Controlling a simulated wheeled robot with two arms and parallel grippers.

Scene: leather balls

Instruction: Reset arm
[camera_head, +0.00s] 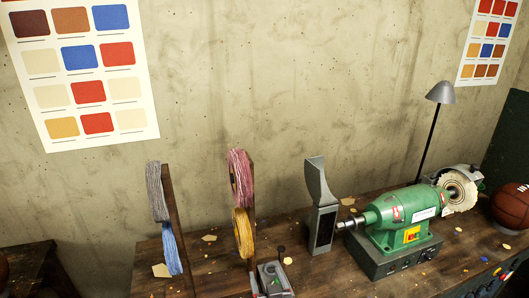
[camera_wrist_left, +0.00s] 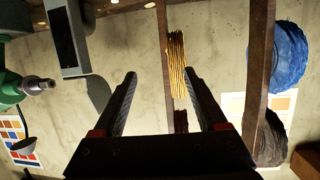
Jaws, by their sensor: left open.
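My left gripper (camera_head: 272,279) shows at the bottom edge of the head view, low in front of the workbench (camera_head: 215,262). In the left wrist view its two fingers (camera_wrist_left: 161,76) are spread apart with nothing between them. That view is turned over, with yellow thread (camera_wrist_left: 177,65) behind the gap between the fingers and apart from them. A brown leather ball (camera_head: 510,206) sits at the right edge of the head view. My right gripper is not in view.
Wooden posts hold grey (camera_head: 156,192), blue (camera_head: 171,250), pink (camera_head: 239,177) and yellow (camera_head: 243,232) thread. A grey metal form (camera_head: 321,205) stands right of them, beside a green grinder (camera_head: 402,215) and a lamp (camera_head: 440,93). The concrete wall (camera_head: 290,80) closes the back.

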